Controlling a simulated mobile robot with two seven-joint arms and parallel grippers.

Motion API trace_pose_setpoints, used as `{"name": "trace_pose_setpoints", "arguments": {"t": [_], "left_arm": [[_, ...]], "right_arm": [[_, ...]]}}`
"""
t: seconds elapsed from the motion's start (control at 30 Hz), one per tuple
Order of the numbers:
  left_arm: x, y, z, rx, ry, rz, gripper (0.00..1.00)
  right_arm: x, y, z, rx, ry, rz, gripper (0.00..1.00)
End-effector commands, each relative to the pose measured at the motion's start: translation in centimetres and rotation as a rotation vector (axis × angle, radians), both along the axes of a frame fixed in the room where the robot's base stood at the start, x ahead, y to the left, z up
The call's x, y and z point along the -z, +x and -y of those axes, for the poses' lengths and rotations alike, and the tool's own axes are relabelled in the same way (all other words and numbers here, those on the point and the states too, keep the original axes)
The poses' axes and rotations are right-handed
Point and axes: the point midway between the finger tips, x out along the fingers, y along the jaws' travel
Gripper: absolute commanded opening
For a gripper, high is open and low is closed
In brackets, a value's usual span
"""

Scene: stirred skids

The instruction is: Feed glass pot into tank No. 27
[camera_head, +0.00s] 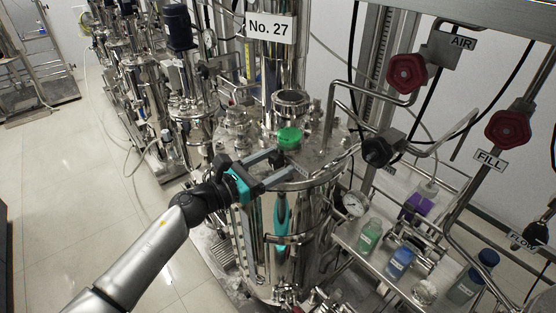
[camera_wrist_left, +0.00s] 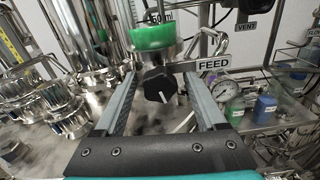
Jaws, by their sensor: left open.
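The tank (camera_head: 318,205) is a polished steel vessel with the sign No. 27 (camera_head: 268,27) above it. A green part (camera_head: 289,137), apparently the glass pot's, sits over its lid; in the left wrist view the green part (camera_wrist_left: 153,37) has a clear section marked "50 ml" above it. Below it is a black knob (camera_wrist_left: 160,84) beside a FEED label (camera_wrist_left: 213,64). My left gripper (camera_head: 288,163) is open at the lid's edge. In the left wrist view its fingers (camera_wrist_left: 160,80) lie either side of the knob; contact cannot be told. My right gripper is not seen.
A steel shelf at the right holds a green bottle (camera_head: 369,236), a blue one (camera_head: 400,263) and other vessels. Red valve knobs (camera_head: 407,73) and pipes stand above it. A gauge (camera_head: 355,204) is beside the tank. Floor at the left is clear.

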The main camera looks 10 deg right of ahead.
Motion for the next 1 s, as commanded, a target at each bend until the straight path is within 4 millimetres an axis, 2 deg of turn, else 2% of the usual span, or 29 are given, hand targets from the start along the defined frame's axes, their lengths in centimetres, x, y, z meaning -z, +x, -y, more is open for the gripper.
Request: {"name": "trace_pose_setpoints", "arguments": {"t": [0.17,0.8,1.0], "left_arm": [[0.01,0.00,-0.01,0.000,0.000,0.000,0.72],[0.03,-0.01,-0.06,0.000,-0.001,-0.001,0.00],[0.04,-0.01,-0.06,0.000,0.000,-0.002,0.00]], "right_arm": [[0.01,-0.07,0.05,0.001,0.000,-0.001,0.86],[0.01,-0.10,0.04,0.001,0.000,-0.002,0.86],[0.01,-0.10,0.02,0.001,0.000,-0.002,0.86]]}}
